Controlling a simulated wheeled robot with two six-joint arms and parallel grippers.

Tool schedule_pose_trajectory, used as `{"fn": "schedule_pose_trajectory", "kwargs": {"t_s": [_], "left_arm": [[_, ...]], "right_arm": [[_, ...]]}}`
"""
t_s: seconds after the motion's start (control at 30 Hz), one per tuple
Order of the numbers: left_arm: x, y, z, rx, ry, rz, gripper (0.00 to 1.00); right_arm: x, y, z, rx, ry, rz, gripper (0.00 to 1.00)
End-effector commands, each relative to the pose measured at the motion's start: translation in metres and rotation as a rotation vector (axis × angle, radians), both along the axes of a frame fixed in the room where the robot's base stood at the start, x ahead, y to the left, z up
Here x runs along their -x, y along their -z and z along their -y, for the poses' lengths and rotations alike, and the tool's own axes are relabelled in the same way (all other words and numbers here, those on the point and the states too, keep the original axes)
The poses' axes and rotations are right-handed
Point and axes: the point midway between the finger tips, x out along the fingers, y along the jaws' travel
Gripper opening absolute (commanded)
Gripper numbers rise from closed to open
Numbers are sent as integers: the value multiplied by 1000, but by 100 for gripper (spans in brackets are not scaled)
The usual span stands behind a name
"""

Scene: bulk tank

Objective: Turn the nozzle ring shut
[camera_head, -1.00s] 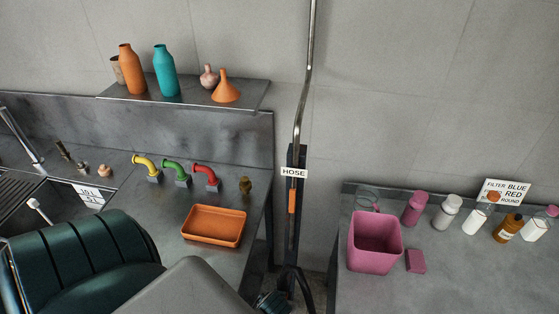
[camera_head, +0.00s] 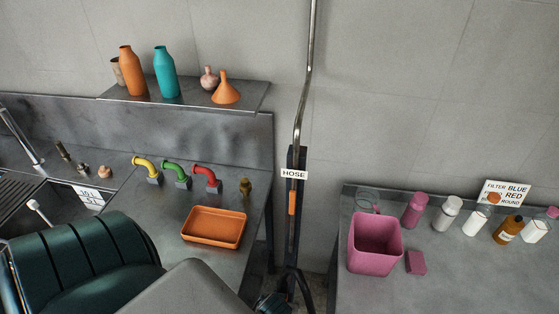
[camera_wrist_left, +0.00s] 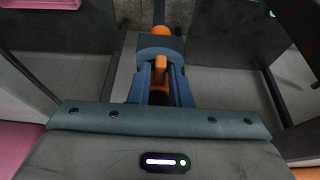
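In the left wrist view, my left gripper (camera_wrist_left: 161,88) has its two dark blue fingers close together in the middle. An orange piece (camera_wrist_left: 160,65) sits between them, and the fingers look shut on it. Just beyond is a rounded blue-grey body with an orange end (camera_wrist_left: 161,31), apparently the hose nozzle. The ring cannot be clearly told apart from the nozzle body. In the head view, a dark teal part (camera_head: 272,303) shows at the bottom edge beside the black hose (camera_head: 304,290), mostly cut off. My right gripper is not in view.
A dark post with a HOSE sign (camera_head: 293,174) and an orange part (camera_head: 292,203) stands in the gap between two counters. The left counter holds an orange tray (camera_head: 214,244) and coloured taps. The right counter holds a pink bin (camera_head: 373,258) and several bottles.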

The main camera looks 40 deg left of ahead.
Motion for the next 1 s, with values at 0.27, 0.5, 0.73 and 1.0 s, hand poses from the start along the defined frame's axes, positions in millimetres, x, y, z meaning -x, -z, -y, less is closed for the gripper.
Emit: {"fn": "schedule_pose_trajectory", "kwargs": {"t_s": [0.27, 0.5, 0.73, 1.0], "left_arm": [[-1, 0, 0, -1, 0, 1, 33], [3, -10, 3, 0, 0, 4, 33], [16, -45, 11, 1, -2, 4, 33], [30, -86, 20, 1, -2, 3, 33]], "right_arm": [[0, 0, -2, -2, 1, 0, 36], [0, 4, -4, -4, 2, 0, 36], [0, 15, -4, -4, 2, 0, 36], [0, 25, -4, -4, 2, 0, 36]]}}
